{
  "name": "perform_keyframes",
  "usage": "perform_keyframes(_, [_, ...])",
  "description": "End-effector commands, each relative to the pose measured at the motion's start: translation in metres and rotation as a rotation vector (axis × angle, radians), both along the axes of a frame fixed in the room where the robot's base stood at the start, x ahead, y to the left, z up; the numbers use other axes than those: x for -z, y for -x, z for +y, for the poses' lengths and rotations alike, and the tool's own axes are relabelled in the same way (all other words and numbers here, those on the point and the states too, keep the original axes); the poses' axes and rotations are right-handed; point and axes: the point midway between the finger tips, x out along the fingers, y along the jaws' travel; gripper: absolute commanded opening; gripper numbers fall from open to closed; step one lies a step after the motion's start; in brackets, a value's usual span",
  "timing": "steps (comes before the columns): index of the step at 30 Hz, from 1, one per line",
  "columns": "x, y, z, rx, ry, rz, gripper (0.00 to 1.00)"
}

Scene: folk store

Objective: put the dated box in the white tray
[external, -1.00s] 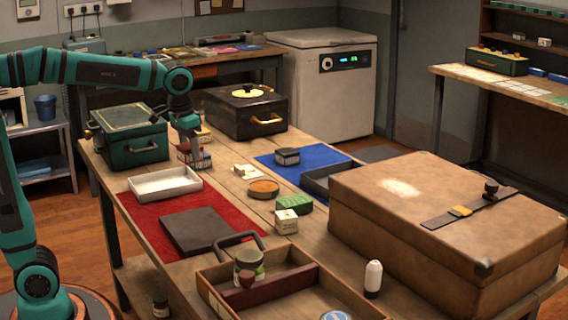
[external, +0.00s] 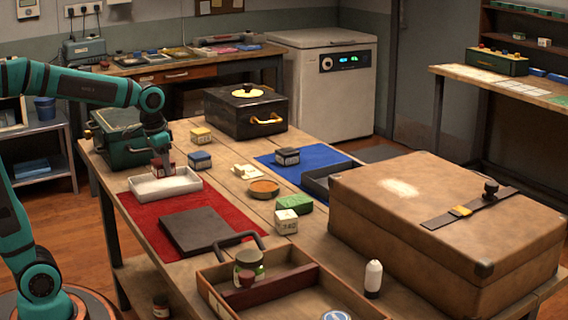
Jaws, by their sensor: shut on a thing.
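The white tray (external: 180,188) lies on the red mat at the left of the table. My gripper (external: 161,163) is over the tray's back left part, pointing down.
A dark slab (external: 200,231) lies in front on the red mat (external: 140,213).

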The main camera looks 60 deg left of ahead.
Motion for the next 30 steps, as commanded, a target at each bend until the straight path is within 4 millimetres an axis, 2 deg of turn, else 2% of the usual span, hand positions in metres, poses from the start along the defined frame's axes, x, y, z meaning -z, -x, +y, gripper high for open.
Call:
perform_keyframes(12, [0.039, 0.0, 0.0, 0.0, 0.0, 0.001, 0.3])
perform_keyframes(23, [0.042, 0.0, 0.0, 0.0, 0.0, 0.0, 0.3])
perform_keyframes(24, [0.042, 0.0, 0.0, 0.0, 0.0, 0.0, 0.59])
perform_keyframes(27, [0.042, 0.0, 0.0, 0.0, 0.0, 0.0, 0.76])
perform_keyframes(30, [0.042, 0.0, 0.0, 0.0, 0.0, 0.0, 0.76])
